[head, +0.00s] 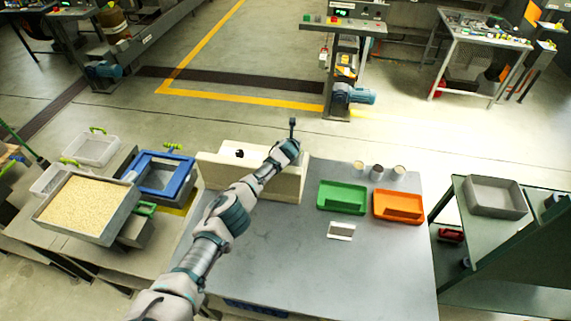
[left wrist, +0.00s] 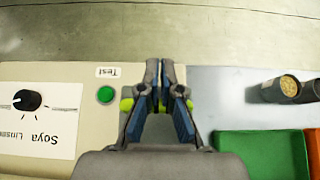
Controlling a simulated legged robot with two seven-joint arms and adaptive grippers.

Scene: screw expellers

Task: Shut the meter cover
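The meter is a cream box (head: 222,171) at the back left of the grey table. Its panel shows in the left wrist view (left wrist: 75,86), with a black knob (left wrist: 27,100), Soya and Linseed lettering, and a green button (left wrist: 105,94) by a Test label. My left arm crosses in front of the meter and hides part of it. My left gripper (head: 292,122) is above its right end; in the left wrist view its fingers (left wrist: 159,75) are together and empty, right of the green button. I cannot make out the cover or its position. My right gripper is out of view.
A green tray (head: 343,191) and an orange tray (head: 398,199) lie right of the meter, with several small cups (head: 377,172) behind them. A small white tray (head: 341,237) lies in front. The table's front middle is clear. A blue frame (head: 160,175) stands left.

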